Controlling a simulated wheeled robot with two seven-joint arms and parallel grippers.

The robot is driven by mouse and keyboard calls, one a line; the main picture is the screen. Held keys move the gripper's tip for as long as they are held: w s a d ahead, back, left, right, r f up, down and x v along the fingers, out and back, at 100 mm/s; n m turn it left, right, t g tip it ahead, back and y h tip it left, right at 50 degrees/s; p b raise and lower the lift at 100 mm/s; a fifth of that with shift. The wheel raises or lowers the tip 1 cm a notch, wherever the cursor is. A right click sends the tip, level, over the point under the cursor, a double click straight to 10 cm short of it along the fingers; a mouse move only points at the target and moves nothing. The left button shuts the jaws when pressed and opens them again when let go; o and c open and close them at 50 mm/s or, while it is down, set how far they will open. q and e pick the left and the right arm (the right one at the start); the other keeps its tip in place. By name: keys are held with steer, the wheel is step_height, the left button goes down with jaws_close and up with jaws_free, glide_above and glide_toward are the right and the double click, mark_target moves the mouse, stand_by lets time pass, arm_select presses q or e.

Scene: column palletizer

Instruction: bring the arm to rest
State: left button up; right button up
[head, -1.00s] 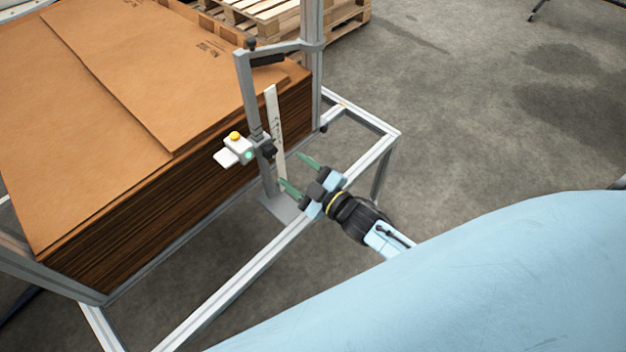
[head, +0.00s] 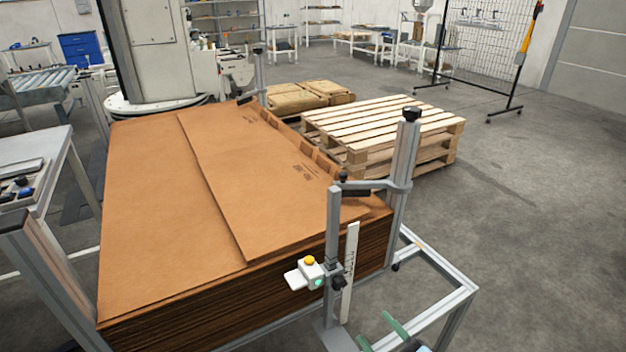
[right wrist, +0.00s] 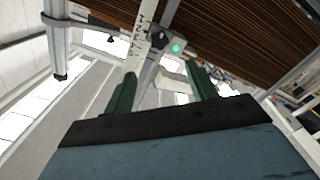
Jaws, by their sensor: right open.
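The ruler (right wrist: 143,35) and the green light also show ahead of the fingers in the right wrist view. My left gripper is not in view.
A grey table (head: 35,150) is at the left. The concrete floor (head: 540,230) at the right is clear.

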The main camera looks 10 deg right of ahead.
steer(key=s+d+f+m+g+h, duration=0.25)
steer(key=s+f, duration=0.25)
steer(key=f, duration=0.4)
steer(key=s+d+f+m+g+h, duration=0.1)
steer(key=s+d+f+g, duration=0.15)
steer(key=s+f, duration=0.4)
steer(key=s+d+f+m+g+h, duration=0.1)
steer(key=s+f+m+g+h, duration=0.15)
steer(key=f, duration=0.85)
steer(key=s+d+f+m+g, duration=0.1)
steer(key=s+f+g, duration=0.3)
steer(key=s, duration=0.7)
steer(key=s+d+f+m+g, duration=0.1)
steer(key=s+f+g, duration=0.3)
steer(key=s, duration=0.8)
steer(key=shift+d+f+m+h, duration=0.3)
steer(key=shift+d+f+h, duration=0.15)
steer(key=shift+f, duration=0.4)
